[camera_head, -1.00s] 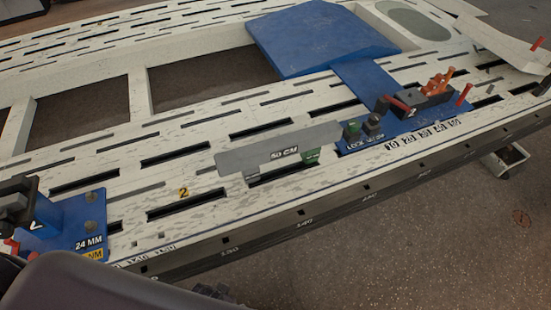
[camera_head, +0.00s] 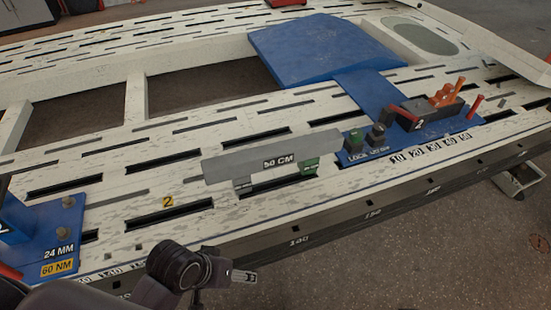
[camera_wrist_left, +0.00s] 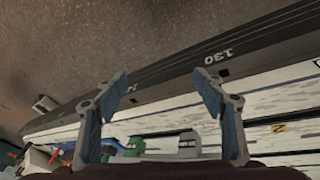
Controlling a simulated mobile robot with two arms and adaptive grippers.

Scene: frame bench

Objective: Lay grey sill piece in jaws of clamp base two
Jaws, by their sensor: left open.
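The grey sill piece (camera_head: 272,158), marked 50 CM, stands on edge across green-and-grey holders on the slotted bench. A blue clamp base (camera_head: 365,95) with a black block marked 2 (camera_head: 418,123), an orange part and red handles lies right of it. Another blue base (camera_head: 45,235), marked 24 MM and 60 NM, is cut off at the left edge. My left gripper (camera_wrist_left: 161,80) is open and empty in the left wrist view, over the bench's front edge. In the head view its arm (camera_head: 180,268) is at the bottom, in front of the sill piece and apart from it. My right gripper is out of view.
The white bench (camera_head: 225,215) has long slots and a numbered front edge. A yellow tag marked 2 (camera_head: 167,201) lies on it left of the sill piece. Green and dark knobs (camera_head: 376,135) stand just right of the piece. Open floor (camera_head: 400,260) lies in front.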

